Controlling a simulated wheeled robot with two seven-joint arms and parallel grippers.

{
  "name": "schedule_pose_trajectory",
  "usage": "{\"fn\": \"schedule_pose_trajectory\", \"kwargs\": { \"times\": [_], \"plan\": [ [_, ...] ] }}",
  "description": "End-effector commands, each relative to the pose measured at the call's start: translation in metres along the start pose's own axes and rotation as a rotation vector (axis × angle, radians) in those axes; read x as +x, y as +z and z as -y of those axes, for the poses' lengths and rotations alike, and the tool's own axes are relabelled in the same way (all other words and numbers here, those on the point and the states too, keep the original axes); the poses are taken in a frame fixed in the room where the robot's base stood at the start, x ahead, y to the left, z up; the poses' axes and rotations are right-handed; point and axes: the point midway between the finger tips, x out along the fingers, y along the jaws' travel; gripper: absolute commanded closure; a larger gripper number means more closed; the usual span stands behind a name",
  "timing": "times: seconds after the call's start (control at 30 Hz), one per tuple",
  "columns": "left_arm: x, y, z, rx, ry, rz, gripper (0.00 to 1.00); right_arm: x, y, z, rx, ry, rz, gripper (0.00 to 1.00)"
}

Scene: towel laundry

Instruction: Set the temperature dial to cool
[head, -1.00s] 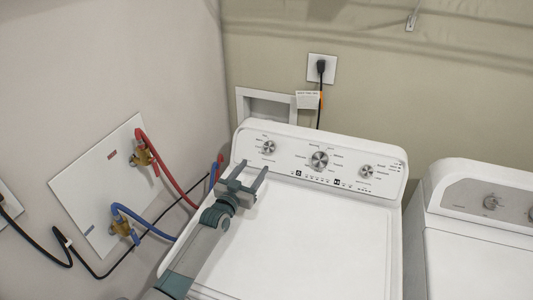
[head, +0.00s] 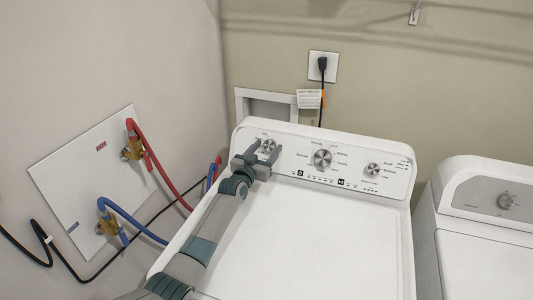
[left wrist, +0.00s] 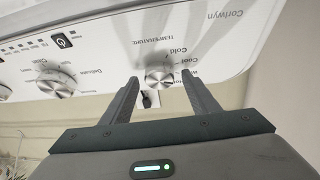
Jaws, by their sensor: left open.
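The temperature dial (head: 269,146) is the leftmost silver knob on the washer's control panel in the head view. In the left wrist view, which looks upside down, the temperature dial (left wrist: 160,77) sits under the printed word TEMPERATURE, with Cold and Cool labels beside it. My left gripper (head: 262,153) is open, its fingers on either side of the dial. In the left wrist view the fingertips of my left gripper (left wrist: 160,80) flank the knob with a gap showing on each side. I cannot tell which label the dial points to. My right gripper is not in view.
The washer panel (head: 390,160) also has a larger middle dial (head: 322,158) and a right dial (head: 373,169). The white lid (head: 310,235) is clear. Red (head: 165,170) and blue (head: 140,222) hoses hang by the left wall. A second machine (head: 480,245) stands at right.

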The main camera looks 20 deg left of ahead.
Motion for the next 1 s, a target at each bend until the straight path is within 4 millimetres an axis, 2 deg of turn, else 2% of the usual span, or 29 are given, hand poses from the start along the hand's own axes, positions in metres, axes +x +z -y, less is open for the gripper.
{"fn": "schedule_pose_trajectory", "kwargs": {
  "times": [0.3,0.33,0.5,1.0],
  "plan": [
    [0.0013,0.0003,-0.0001,0.000,0.000,0.001,0.45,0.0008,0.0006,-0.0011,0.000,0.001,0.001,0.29],
    [0.0012,0.0003,-0.0001,0.000,0.000,0.001,0.47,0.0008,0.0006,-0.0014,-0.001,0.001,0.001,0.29],
    [0.0012,0.0003,0.0000,0.000,0.000,0.001,0.86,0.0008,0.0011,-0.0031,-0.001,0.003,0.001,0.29],
    [0.0012,-0.0010,-0.0016,-0.077,-0.037,-0.004,0.86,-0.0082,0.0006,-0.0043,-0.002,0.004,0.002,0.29]
  ]
}}
